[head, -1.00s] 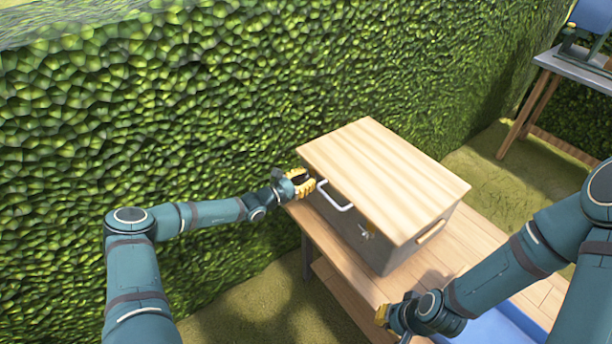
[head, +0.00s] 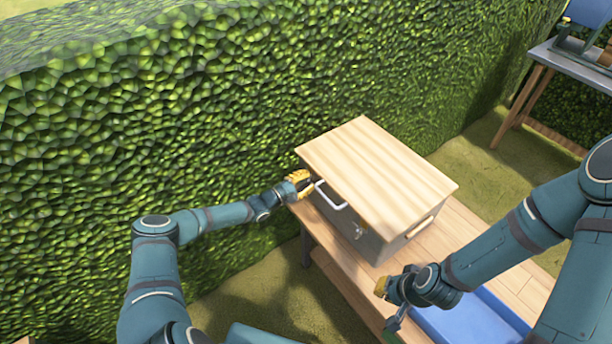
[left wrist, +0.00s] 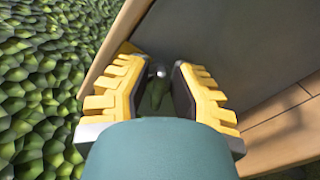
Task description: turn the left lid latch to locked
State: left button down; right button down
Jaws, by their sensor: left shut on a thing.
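The chest (head: 368,238) has a pale wooden lid (head: 380,165), which is down. My left gripper (head: 300,184) is at the left end of the chest's front, just under the lid's edge. In the left wrist view, my left gripper (left wrist: 157,85) has its yellow fingers on both sides of a small metal knob, the left latch (left wrist: 159,70), and is shut on it. The fingers hide most of the latch, so I cannot tell its angle. My right gripper (head: 382,288) is low at the front of the bench, away from the chest; its fingers are too small to read.
A white handle (head: 331,196) and a second, right latch (head: 360,232) are on the chest's front. The chest stands on a wooden bench (head: 525,290) with a blue tray (head: 465,322) at its near end. A hedge (head: 200,110) stands close behind my left arm.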

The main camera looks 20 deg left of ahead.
pick_arm(q)
jog(key=m+p, duration=0.1)
jog(key=m, duration=0.1)
jog(key=shift+m, duration=0.4)
jog(key=shift+d+f+m+p, duration=0.1)
jog(key=shift+m+p, duration=0.1)
jog(key=shift+m, duration=0.55)
jog(key=shift+f+m+p, duration=0.1)
jog(key=shift+m+p, duration=0.05)
jog(key=shift+m, duration=0.6)
jog(key=c, duration=0.9)
grip_release()
jog(key=shift+o, duration=0.2)
jog(key=shift+f, duration=0.1)
jog(key=v, duration=1.2)
